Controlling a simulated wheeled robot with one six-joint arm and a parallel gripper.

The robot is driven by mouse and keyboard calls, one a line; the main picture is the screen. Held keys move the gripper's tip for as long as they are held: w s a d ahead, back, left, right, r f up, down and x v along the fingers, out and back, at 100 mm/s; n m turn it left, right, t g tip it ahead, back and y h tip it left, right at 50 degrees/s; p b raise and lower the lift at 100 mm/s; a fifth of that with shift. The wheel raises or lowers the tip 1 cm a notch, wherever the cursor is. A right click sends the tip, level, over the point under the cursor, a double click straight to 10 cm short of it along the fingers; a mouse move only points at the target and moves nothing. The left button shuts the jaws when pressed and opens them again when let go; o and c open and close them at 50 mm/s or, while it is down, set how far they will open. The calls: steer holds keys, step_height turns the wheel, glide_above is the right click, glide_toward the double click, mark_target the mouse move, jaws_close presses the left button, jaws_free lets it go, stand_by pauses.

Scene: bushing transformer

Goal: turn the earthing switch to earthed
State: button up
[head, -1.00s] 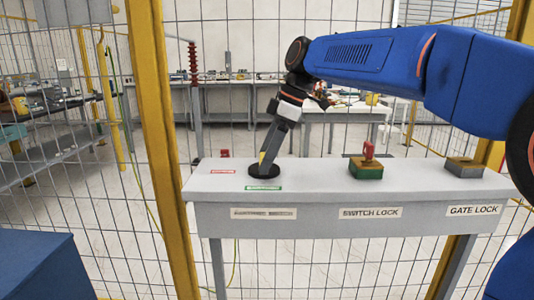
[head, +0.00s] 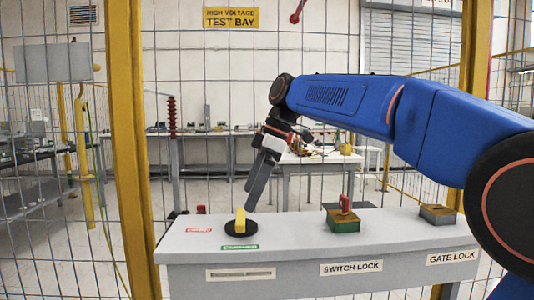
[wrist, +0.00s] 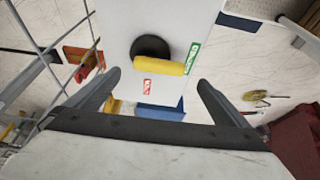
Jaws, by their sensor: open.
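The earthing switch (head: 240,228) is a black round base with a yellow handle, on the left part of the grey console. The handle points to the near side, at the green label (head: 240,247); a red label (head: 198,230) lies to the left. The label words are too small to read surely. In the wrist view the yellow handle (wrist: 158,67) reaches from the black disc (wrist: 149,45) to the green label (wrist: 193,58). My gripper (head: 250,188) is open and empty, above and slightly right of the handle, apart from it. Its fingers (wrist: 158,79) show spread in the wrist view.
The console (head: 300,232) also bears a switch lock (head: 343,220) with a red key and a gate lock (head: 437,214) at the right. A wire mesh fence with yellow posts (head: 128,150) stands around. The console top between switch and switch lock is clear.

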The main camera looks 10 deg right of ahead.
steer(key=v, duration=1.1)
steer(key=shift+r, duration=0.2)
steer(key=shift+s+d, duration=0.1)
steer(key=shift+s, duration=0.1)
